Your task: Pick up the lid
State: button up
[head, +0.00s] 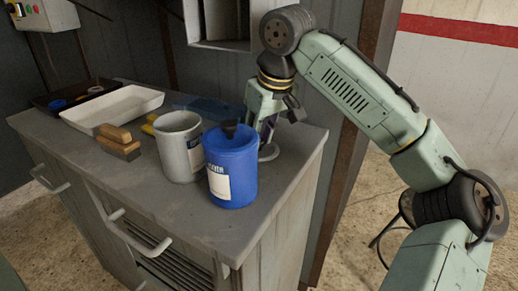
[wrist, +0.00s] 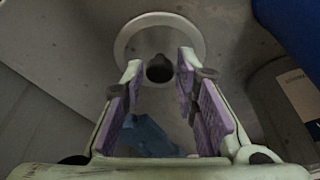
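The lid (wrist: 128,40) is a pale grey disc with a dark knob (wrist: 160,69), lying on the worktop. In the head view its edge (head: 269,153) shows behind the blue canister, partly hidden by my gripper. My gripper (head: 268,132) is directly above it, pointing down. In the wrist view my gripper (wrist: 159,65) is open, with its purple-padded fingers on either side of the knob. A gap shows between the knob and each finger. I cannot tell how far the fingertips are above the disc.
A blue canister (head: 231,174) with a dark knob on top stands close to the lid. An open grey canister (head: 181,148) stands left of it. The worktop's right edge is near.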

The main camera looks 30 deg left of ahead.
grip_shut()
dwell(0.3)
